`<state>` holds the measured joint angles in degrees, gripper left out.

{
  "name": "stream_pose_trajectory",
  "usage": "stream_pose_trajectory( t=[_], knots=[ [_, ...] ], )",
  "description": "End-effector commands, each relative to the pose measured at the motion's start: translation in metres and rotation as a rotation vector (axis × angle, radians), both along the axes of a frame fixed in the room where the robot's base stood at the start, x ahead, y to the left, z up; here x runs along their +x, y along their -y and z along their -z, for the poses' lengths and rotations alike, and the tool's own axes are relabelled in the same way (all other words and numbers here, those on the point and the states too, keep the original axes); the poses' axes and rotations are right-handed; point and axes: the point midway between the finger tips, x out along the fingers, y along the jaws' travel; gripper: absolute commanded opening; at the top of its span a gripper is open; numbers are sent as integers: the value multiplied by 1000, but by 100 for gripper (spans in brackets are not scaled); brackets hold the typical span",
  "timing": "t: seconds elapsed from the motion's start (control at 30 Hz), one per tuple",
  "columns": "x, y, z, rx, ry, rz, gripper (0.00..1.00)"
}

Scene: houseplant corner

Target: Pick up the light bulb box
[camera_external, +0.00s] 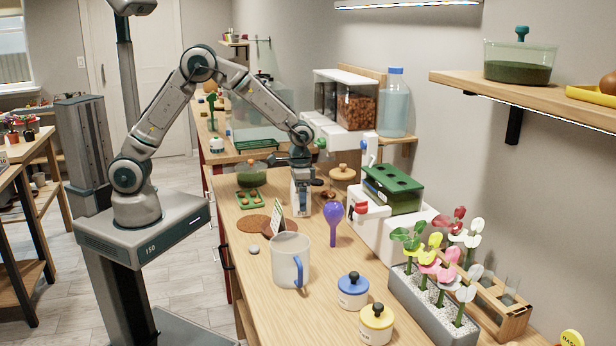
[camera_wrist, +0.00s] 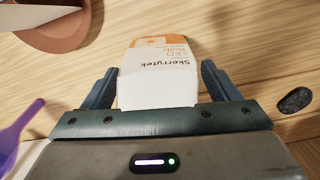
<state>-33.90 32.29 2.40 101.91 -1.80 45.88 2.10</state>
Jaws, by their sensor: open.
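The light bulb box (camera_external: 301,198) is a white carton standing upright on the wooden bench, below my gripper (camera_external: 300,163) in the external view. In the wrist view the box (camera_wrist: 160,80) shows an orange patch and the words "Skerrytek LED Bulb". My gripper (camera_wrist: 159,84) is open, with one dark finger on each side of the box. Narrow gaps show between the fingers and the box in the wrist view.
A green-topped planter (camera_external: 393,190) stands to the right.

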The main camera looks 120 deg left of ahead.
Motion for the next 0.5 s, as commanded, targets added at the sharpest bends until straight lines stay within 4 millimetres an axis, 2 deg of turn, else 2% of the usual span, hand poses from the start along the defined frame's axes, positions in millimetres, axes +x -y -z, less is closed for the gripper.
stream_pose_trajectory(
  t=[0.03,0.07,0.2,0.23,0.5],
  knots=[
    [0,0,0,0,0,0,82],
    [0,0,0,0,0,0,76],
    [0,0,0,1,1,0,37],
    [0,0,0,1,1,0,33],
    [0,0,-2,1,2,0,34]
  ],
)
